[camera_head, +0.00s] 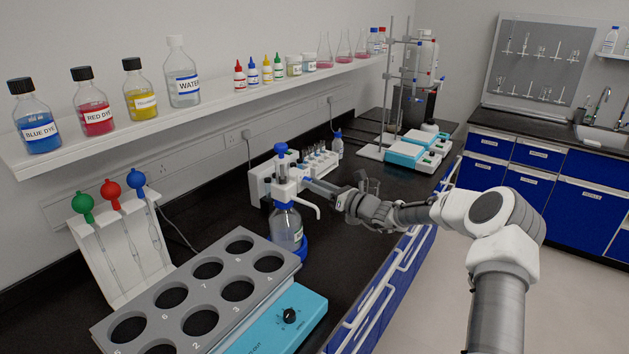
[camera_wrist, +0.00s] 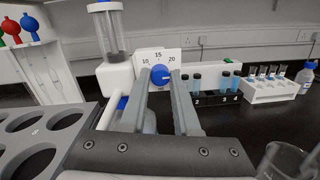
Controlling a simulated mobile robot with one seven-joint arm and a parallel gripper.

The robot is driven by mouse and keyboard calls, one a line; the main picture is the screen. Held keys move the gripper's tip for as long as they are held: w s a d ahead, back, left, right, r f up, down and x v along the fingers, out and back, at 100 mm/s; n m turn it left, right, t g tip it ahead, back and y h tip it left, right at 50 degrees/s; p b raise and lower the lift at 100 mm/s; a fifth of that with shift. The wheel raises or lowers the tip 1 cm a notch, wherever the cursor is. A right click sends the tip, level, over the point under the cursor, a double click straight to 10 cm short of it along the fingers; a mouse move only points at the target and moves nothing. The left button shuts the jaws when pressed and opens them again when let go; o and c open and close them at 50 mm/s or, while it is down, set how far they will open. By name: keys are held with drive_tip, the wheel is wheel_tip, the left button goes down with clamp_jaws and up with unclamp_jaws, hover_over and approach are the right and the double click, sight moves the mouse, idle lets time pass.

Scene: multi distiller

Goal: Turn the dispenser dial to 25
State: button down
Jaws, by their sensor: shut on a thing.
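The dispenser (camera_head: 284,190) stands on the black bench, a white and blue head on a bottle with a spout toward the right. Its blue round dial (camera_wrist: 160,74) shows in the wrist view in front of a white scale plate (camera_wrist: 170,56). The numbers 10, 15 and 20 are readable there; 25 is not visible. A small pale mark shows on the dial, but its exact reading is unclear. My gripper (camera_head: 307,183) reaches the dispenser from the right, its two grey fingers closed on either side of the dial. The dial is hidden in the head view.
A grey rack with numbered holes (camera_head: 221,262) and a turquoise unit (camera_head: 300,305) stand in front of the dispenser. A pipette stand (camera_head: 120,262) is at left. A vial rack (camera_wrist: 268,92) stands behind the dispenser, to the right in the wrist view. A glass beaker (camera_wrist: 280,160) is near my gripper.

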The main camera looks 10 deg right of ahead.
drive_tip(key=shift+m, duration=0.3)
drive_tip(key=c, duration=0.6)
unclamp_jaws()
drive_tip(key=shift+c, duration=0.2)
drive_tip(key=v, duration=1.7)
drive_tip(key=shift+d+b, duration=0.2)
drive_tip(key=shift+b, duration=0.2)
drive_tip(key=shift+s, duration=0.15)
